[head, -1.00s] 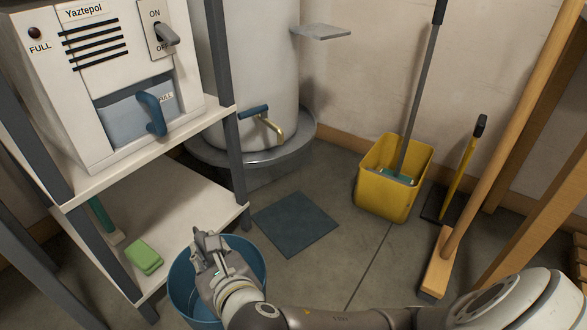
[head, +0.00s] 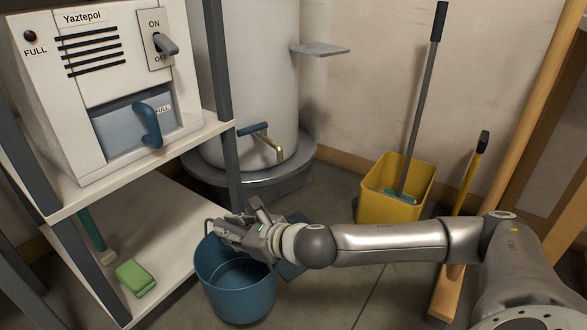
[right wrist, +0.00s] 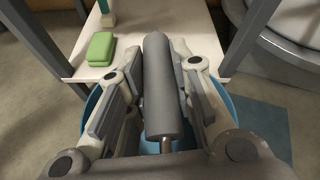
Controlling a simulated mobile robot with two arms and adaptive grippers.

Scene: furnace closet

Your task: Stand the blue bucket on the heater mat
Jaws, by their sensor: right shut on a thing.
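The blue bucket (head: 238,293) is upright and empty-looking in the head view, in front of the shelf's lower board. My right gripper (head: 232,228) is above its rim, shut on the bucket's grey handle grip (right wrist: 162,90), which stands between the fingers in the right wrist view. The bucket's blue rim (right wrist: 92,104) shows behind the fingers there. Whether its base clears the floor is hard to tell. The dark blue heater mat (head: 291,270) lies on the floor just right of the bucket, mostly hidden by my right wrist and the bucket. It also shows in the right wrist view (right wrist: 264,125). My left gripper is out of view.
The shelf (head: 150,245) at left holds a white machine (head: 115,85), a green sponge (head: 136,278) and a green-handled brush (head: 92,232). A white tank (head: 262,75) with a tap stands behind the mat. A yellow mop bucket (head: 392,195) and a broom stand at right.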

